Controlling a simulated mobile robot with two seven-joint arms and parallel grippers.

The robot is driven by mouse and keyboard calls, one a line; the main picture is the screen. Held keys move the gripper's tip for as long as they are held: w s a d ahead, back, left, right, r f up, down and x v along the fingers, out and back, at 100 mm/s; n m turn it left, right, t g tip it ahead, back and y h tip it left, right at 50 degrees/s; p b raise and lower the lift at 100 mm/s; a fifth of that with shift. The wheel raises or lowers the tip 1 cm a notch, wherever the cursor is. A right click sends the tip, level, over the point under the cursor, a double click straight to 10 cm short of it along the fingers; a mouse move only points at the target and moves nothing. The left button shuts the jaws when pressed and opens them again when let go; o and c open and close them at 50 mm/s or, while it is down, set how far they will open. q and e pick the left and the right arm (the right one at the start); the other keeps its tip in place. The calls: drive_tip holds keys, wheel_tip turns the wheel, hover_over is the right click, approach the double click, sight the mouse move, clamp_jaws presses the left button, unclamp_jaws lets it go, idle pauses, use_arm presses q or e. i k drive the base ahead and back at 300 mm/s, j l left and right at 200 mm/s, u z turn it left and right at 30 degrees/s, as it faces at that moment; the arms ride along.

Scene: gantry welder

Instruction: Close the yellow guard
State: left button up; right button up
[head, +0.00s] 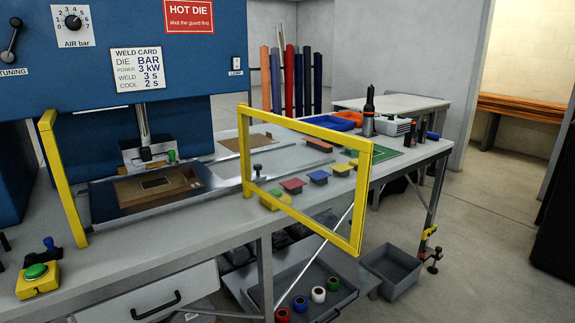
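The yellow guard (363,200) is a rectangular yellow frame with a see-through middle. It stands open, swung out from the blue welder (100,75) towards the front right, over the bench's front edge. Its inner upright is at the bench near the right side of the welding bed. A separate yellow post (62,180) stands at the left side of the bed. Between them the front of the bed is uncovered, with a brown tray-like piece (150,190) under the welding head (150,152). Neither of my grippers is in view.
A green button on a yellow box (38,280) sits at the front left. Several coloured blocks (318,177) lie on the bench behind the guard frame. A grey bin (390,272) is below the bench at right. The floor at front right (480,260) is clear.

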sight(353, 247)
drive_tip(key=i+l+u, duration=0.1)
drive_tip(key=u, duration=0.4)
drive_tip(key=l+u, duration=0.15)
drive_tip(key=u, duration=0.3)
drive_tip(key=i+l+u, duration=0.1)
drive_tip(key=l+u, duration=0.45)
drive_tip(key=l, duration=0.2)
drive_tip(key=i+l+u, duration=0.2)
drive_tip(key=l, duration=1.3)
drive_tip(key=k+l, duration=0.1)
drive_tip(key=l, duration=0.55)
drive_tip(key=u, duration=0.05)
